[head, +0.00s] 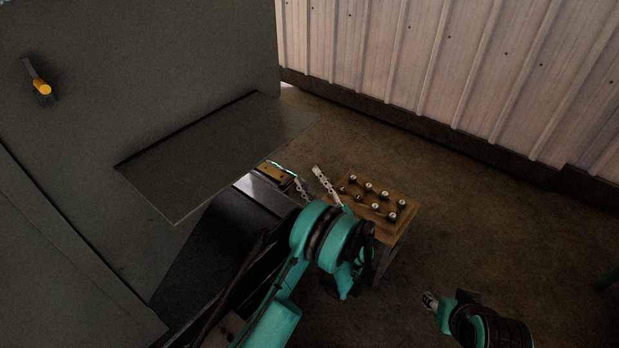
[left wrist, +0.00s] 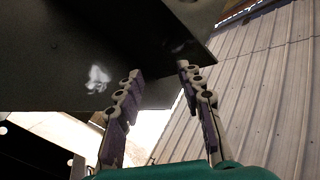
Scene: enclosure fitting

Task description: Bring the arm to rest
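My left gripper (head: 305,180) is near the middle of the head view, by the wooden stand and below the grey flap (head: 215,160) that juts from the enclosure (head: 150,50). In the left wrist view its two fingers (left wrist: 160,73) stand apart with nothing between them. A dark panel edge (left wrist: 60,50) shows behind and above the fingers. My right gripper (head: 430,300) is small at the lower right of the head view, over the floor. It looks away from any object, and its finger gap is too small to tell.
A wooden stand (head: 408,212) holds several pale-topped pegs or bolts close to my left arm. A yellow-and-grey handle (head: 42,86) is on the enclosure at upper left. A ribbed wall (head: 450,65) runs along the back.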

